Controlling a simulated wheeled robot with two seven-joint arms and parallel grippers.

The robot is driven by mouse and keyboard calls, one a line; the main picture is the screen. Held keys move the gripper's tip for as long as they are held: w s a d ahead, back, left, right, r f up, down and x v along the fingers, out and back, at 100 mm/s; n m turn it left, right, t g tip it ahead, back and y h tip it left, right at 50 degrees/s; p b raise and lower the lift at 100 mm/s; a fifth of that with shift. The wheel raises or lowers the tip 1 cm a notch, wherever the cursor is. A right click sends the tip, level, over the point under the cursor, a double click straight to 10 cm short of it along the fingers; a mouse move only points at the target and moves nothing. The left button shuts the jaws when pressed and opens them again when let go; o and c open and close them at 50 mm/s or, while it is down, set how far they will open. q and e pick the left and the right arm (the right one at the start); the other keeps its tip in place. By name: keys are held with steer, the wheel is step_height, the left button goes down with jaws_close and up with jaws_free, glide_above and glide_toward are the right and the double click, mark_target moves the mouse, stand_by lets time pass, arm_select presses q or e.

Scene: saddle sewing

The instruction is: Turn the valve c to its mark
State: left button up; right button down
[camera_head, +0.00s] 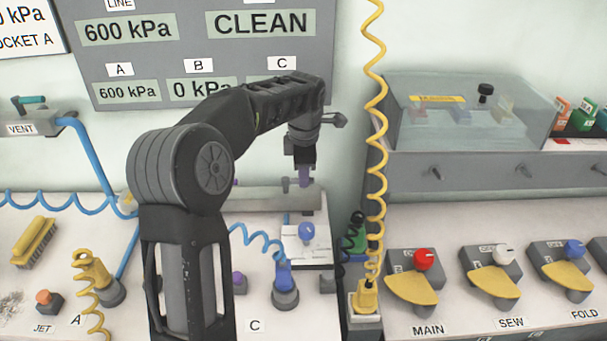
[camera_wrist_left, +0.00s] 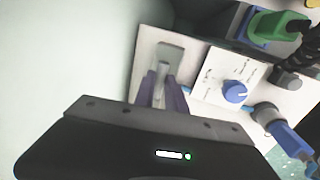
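My left gripper (camera_head: 304,178) points down over the far end of the white plate (camera_head: 305,256) with the blue knob (camera_head: 307,231). In the left wrist view its purple fingers (camera_wrist_left: 162,97) stand on either side of a narrow grey piece (camera_wrist_left: 160,76); I cannot tell whether they press on it. The blue knob also shows in the left wrist view (camera_wrist_left: 235,91), to the right of the fingers and apart from them, with printed marks around it. Nothing on the plate is legibly labelled valve c. My right gripper is not in view.
A blue plug with a coiled hose (camera_head: 284,275) stands in front of the plate, by a C label (camera_head: 255,326). A yellow coiled hose (camera_head: 375,150) hangs to the right of my arm. Red (camera_head: 425,259), white (camera_head: 503,253) and blue (camera_head: 575,249) knobs line the right bench.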

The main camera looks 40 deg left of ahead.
arm_select(q)
steer(key=o, duration=0.4)
steer(key=shift+o, duration=0.2)
step_height(320, 180, up, 8)
steer(key=s, duration=0.1)
steer(key=shift+d+f, duration=0.2)
steer(key=shift+d, duration=0.25)
steer(key=shift+r, duration=0.1)
